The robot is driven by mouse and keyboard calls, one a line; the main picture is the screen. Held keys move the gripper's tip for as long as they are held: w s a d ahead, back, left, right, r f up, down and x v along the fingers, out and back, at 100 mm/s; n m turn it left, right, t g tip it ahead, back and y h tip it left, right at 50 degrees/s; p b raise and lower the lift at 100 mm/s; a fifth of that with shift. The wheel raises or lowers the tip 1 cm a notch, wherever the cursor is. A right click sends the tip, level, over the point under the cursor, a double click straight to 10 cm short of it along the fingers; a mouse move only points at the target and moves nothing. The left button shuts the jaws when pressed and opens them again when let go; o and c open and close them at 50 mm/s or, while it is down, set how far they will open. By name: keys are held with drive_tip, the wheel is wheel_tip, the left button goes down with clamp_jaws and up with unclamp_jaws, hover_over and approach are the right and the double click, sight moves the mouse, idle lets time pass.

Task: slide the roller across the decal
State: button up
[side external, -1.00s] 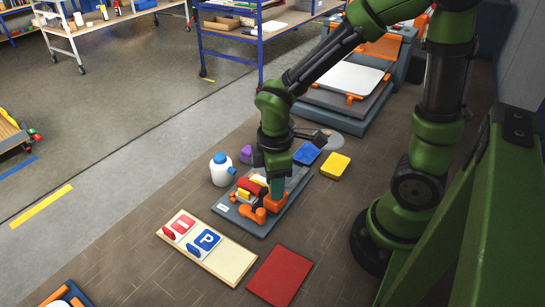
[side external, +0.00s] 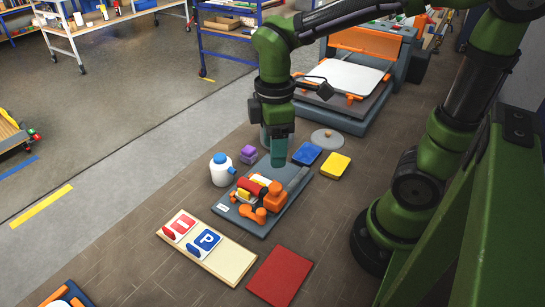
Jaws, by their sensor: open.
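A grey tray (side external: 273,220) lies on the brown floor and holds a red cylinder (side external: 256,184), which looks like the roller, among yellow, white and orange parts. My gripper (side external: 277,160), with teal fingers, points down above the far end of this tray. It is open, holds nothing that I can see, and is apart from the red cylinder. A pale board (side external: 232,263) in front carries a red and white panel (side external: 180,227) and a blue panel with a white P (side external: 206,241). I cannot tell which panel bears the decal.
A white bottle with a blue cap (side external: 221,172) and purple blocks (side external: 248,154) stand left of the tray. A blue pad (side external: 306,153), a yellow pad (side external: 335,166) and a grey disc (side external: 327,140) lie right. A red mat (side external: 280,277) lies in front; a grey-orange machine (side external: 350,113) stands behind.

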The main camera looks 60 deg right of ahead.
wheel_tip(320, 180, up, 6)
drive_tip(key=shift+r, duration=0.2)
idle(0.3)
drive_tip(key=s+m+t, duration=0.1)
drive_tip(key=m+t, duration=0.1)
drive_tip(key=m, duration=0.2)
drive_tip(key=d+m+t+y, duration=0.1)
drive_tip(key=m+t, duration=0.1)
drive_tip(key=m, duration=0.2)
drive_tip(key=s+d+m+t+y, duration=0.1)
drive_tip(key=m+t, duration=0.2)
drive_tip(key=m, duration=0.2)
drive_tip(key=shift+s+d, duration=0.15)
drive_tip(key=shift+s, duration=0.2)
